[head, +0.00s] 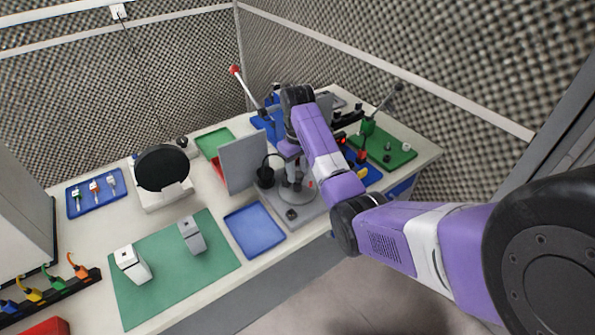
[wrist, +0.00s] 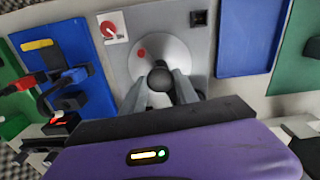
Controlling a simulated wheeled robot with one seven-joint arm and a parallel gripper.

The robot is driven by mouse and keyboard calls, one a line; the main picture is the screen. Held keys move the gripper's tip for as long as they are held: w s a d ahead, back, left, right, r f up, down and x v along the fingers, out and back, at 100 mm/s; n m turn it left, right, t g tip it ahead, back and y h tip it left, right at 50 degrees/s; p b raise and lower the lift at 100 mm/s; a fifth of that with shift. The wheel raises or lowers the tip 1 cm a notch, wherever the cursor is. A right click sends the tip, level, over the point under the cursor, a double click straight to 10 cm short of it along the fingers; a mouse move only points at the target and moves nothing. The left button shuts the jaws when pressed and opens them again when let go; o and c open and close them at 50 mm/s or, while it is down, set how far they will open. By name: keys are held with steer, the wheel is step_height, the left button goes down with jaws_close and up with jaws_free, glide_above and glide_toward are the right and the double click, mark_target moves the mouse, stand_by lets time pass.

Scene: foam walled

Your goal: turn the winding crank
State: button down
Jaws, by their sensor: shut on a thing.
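The winding crank shows in the wrist view as a pale round disc (wrist: 165,55) with a red dot, mounted on a grey plate (wrist: 130,72). A dark round knob (wrist: 160,78) stands on the disc near its lower edge. My gripper (wrist: 161,84) has its two grey fingers on either side of this knob and is shut on it. In the head view the disc (head: 297,190) lies on the grey base below my gripper (head: 292,165), and my purple arm comes in from the right. The knob is hard to make out there.
A blue tray (head: 254,230) lies in front of the crank's base. A grey upright panel (head: 243,162) stands left of my gripper. A red switch (wrist: 108,29) sits on the plate's corner.

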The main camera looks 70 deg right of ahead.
steer(key=shift+r+m, duration=0.1)
steer(key=shift+m, duration=14.7)
steer(key=shift+m+b, duration=0.7)
steer(key=shift+m, duration=2.2)
steer(key=shift+m+b, duration=1.45)
steer(key=shift+m, duration=1.65)
steer(key=shift+w+f+m+b, duration=0.1)
steer(key=shift+f+m+b, duration=0.1)
steer(key=shift+m+b, duration=0.85)
steer(key=m+b, duration=0.1)
steer(key=b, duration=0.3)
steer(key=shift+f+m, duration=0.1)
steer(key=shift+m, duration=0.15)
